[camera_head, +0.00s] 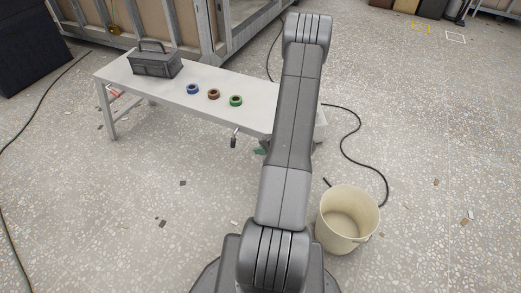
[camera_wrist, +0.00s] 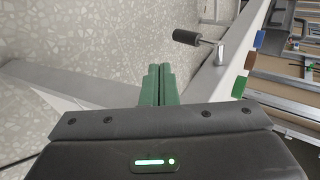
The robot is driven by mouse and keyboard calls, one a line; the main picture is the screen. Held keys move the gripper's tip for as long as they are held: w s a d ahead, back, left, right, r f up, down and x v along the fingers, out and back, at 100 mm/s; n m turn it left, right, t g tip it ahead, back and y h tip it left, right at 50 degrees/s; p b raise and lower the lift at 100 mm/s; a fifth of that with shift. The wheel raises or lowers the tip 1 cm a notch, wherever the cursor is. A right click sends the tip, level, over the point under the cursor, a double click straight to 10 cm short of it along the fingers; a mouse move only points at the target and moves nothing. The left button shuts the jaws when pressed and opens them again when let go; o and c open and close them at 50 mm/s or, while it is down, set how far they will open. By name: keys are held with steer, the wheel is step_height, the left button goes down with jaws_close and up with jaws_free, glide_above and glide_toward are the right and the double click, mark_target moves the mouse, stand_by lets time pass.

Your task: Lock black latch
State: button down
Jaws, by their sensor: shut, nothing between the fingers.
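The black latch handle (camera_wrist: 187,37) shows in the wrist view as a short black grip on a metal rod, sticking out from the edge of the white table. In the head view the black latch (camera_head: 234,141) hangs at the table's front edge, left of my arm. My gripper (camera_wrist: 159,68) shows in the wrist view with its two green fingers together and nothing between them. It is apart from the latch, which lies beyond the fingertips and a little to the right. In the head view my arm hides most of the gripper.
The white table (camera_head: 165,92) carries a grey toolbox (camera_head: 154,62) and blue (camera_head: 193,89), brown (camera_head: 213,94) and green (camera_head: 236,100) rolls. A beige bucket (camera_head: 346,219) stands right of my arm. Black cables (camera_head: 358,150) lie on the floor. Floor left of my base is mostly clear.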

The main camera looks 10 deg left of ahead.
mark_target(233, 140)
steer(key=w+a+f+b, duration=0.2)
steer(key=w+a, duration=0.3)
steer(key=a, duration=0.3)
steer(key=shift+f+b, duration=0.35)
steer(key=shift+f, duration=0.4)
